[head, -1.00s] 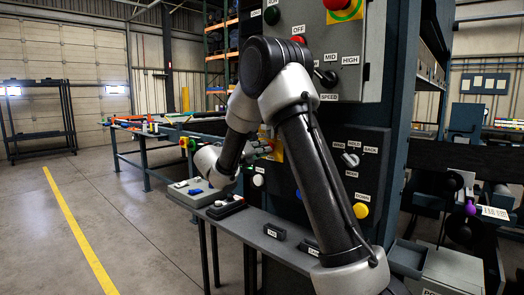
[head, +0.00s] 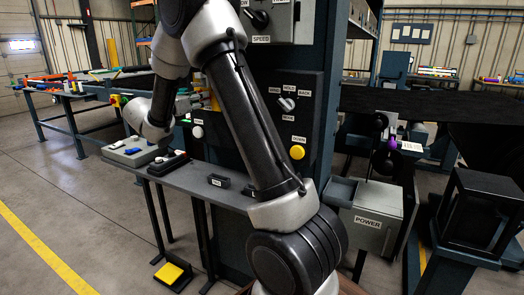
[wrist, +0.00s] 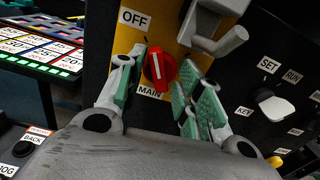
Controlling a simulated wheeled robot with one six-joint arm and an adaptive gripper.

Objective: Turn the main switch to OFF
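The main switch, a red knob (wrist: 160,68) with a pale line on it, sits on a yellow plate (wrist: 184,28) in the wrist view. Its OFF label (wrist: 134,20) is up and left of it, its MAIN label (wrist: 150,92) just below. The knob's line stands close to upright; I cannot tell its exact setting. My gripper (wrist: 163,76) is open, one green-padded finger on the left of the knob and one on the right, with gaps to it. In the head view my gripper (head: 184,104) is partly hidden behind my arm, and the knob cannot be made out.
A grey bracket (wrist: 214,32) sticks out right above the knob. A white SET/RUN key knob (wrist: 270,105) is to the right. In the head view a narrow shelf (head: 205,183) with small boxes runs below the panel, and a POWER box (head: 367,218) stands at the right.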

